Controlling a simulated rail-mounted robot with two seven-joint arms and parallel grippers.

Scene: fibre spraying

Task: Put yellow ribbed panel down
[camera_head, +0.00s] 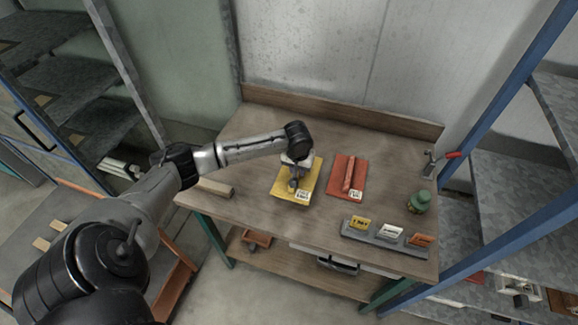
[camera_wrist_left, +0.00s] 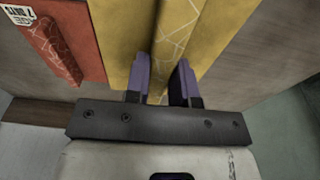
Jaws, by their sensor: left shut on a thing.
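The yellow ribbed panel (camera_head: 283,189) is at the middle of the wooden table (camera_head: 330,217), with a white label at its near right corner. My left gripper (camera_head: 294,184) is over the panel, its fingers shut on the raised rib. In the left wrist view the purple fingers (camera_wrist_left: 160,78) sit on either side of the rib of the yellow panel (camera_wrist_left: 213,32). The panel looks flat at table level; I cannot tell whether it touches the table. My right gripper is not in view.
A red ribbed panel (camera_head: 333,174) lies just right of the yellow one. A grey holder (camera_head: 372,240) with several coloured cards stands at the front right. A wooden block (camera_head: 215,188) lies left.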

